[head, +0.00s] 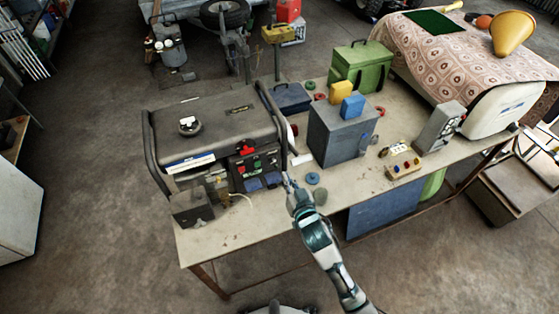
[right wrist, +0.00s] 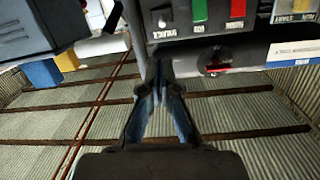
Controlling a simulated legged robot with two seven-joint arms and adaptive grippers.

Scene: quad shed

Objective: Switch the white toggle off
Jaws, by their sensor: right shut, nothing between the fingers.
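The generator (head: 215,130) stands on the bench, and its dark control panel (head: 255,165) faces me. My right gripper (head: 289,181) is at the panel's lower right corner, with its fingers shut and empty. In the right wrist view the shut fingers (right wrist: 158,68) point at the panel's edge (right wrist: 215,32). A small pale round-ended part (right wrist: 162,18), perhaps the white toggle, is on the panel just beyond the fingertips, beside a green button (right wrist: 199,10) and a red button (right wrist: 238,8). I cannot tell its position or any contact. My left gripper is not in view.
A grey box (head: 335,138) with a blue block (head: 352,106) and a yellow block (head: 341,90) stands right of the generator. A small button box (head: 404,165) is further right. The bench front (head: 240,232) is largely clear.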

